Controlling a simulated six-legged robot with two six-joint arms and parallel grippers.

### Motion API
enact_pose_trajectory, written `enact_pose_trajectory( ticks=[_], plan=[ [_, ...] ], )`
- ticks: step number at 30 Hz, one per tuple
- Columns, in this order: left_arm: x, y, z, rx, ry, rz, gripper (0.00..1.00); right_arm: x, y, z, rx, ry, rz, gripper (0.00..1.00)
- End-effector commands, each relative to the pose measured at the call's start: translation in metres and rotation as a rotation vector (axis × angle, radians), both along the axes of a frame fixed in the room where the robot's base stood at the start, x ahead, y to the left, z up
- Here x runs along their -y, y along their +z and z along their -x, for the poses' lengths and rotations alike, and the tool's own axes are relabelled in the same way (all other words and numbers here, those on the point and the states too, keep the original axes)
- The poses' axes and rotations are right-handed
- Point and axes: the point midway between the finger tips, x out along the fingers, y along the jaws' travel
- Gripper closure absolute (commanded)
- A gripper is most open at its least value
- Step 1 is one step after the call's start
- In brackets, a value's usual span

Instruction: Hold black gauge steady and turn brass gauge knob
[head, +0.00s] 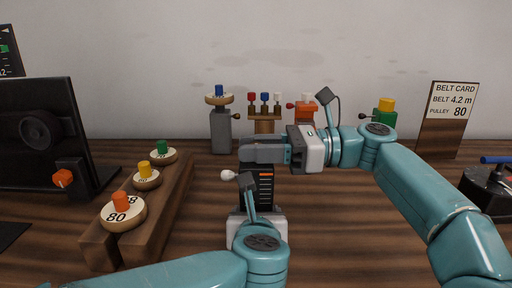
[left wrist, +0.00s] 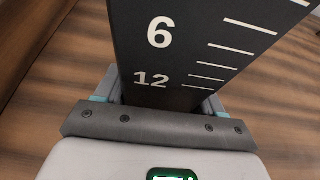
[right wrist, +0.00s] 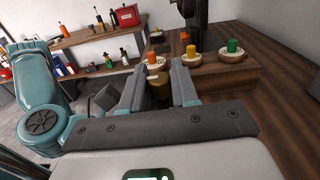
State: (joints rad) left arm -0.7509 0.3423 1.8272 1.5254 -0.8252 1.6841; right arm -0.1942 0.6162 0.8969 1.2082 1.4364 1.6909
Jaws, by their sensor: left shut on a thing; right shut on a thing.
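The black gauge (head: 265,187) stands upright in the middle of the table in the head view, with orange marks on its face. In the left wrist view the gauge (left wrist: 185,45) shows white numerals 6 and 12 and white scale lines. My left gripper (head: 256,212) is shut on its lower part, one finger on each side. My right gripper (head: 256,152) reaches in from the right at the gauge's top. In the right wrist view, it is shut on the brass knob (right wrist: 158,91), which sits between its fingers. In the head view the knob is hidden by the gripper.
A wooden rack (head: 178,205) with numbered pulleys stands left, beside a black machine (head: 40,130). A grey post (head: 221,130) and a wooden stand with coloured pegs (head: 264,124) are behind. A belt card (head: 448,110) stands at right. A white-balled lever (head: 228,175) sticks out left of the gauge.

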Motion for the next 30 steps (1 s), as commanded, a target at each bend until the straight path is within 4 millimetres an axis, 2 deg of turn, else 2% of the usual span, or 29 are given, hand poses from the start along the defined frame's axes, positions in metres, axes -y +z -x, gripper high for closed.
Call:
enact_pose_trajectory(
  ticks=[1, 3, 11, 14, 17, 24, 30],
  plan=[
    [0.001, -0.005, 0.001, -0.01, -0.002, -0.003, 0.85, 0.0, 0.001, 0.001, 0.003, 0.0, -0.002, 0.68],
    [0.001, -0.005, 0.001, -0.011, -0.002, -0.003, 0.85, 0.0, 0.001, 0.001, 0.003, 0.0, -0.002, 0.52],
    [0.001, -0.005, 0.001, -0.011, -0.002, -0.002, 0.85, 0.001, 0.0, 0.0, 0.001, 0.0, 0.0, 0.52],
    [0.001, -0.005, 0.001, -0.011, -0.002, -0.002, 0.85, 0.007, 0.0, 0.0, 0.001, -0.002, 0.0, 0.52],
    [0.001, -0.005, 0.001, -0.011, -0.001, -0.002, 0.85, 0.024, 0.0, -0.001, 0.002, -0.005, -0.001, 0.52],
    [0.001, -0.005, 0.001, -0.011, -0.001, -0.002, 0.85, 0.079, 0.0, -0.003, 0.003, -0.006, 0.0, 0.52],
    [0.001, -0.005, 0.001, -0.011, 0.0, -0.001, 0.85, 0.111, 0.001, -0.003, 0.003, -0.002, -0.001, 0.52]
  ],
)
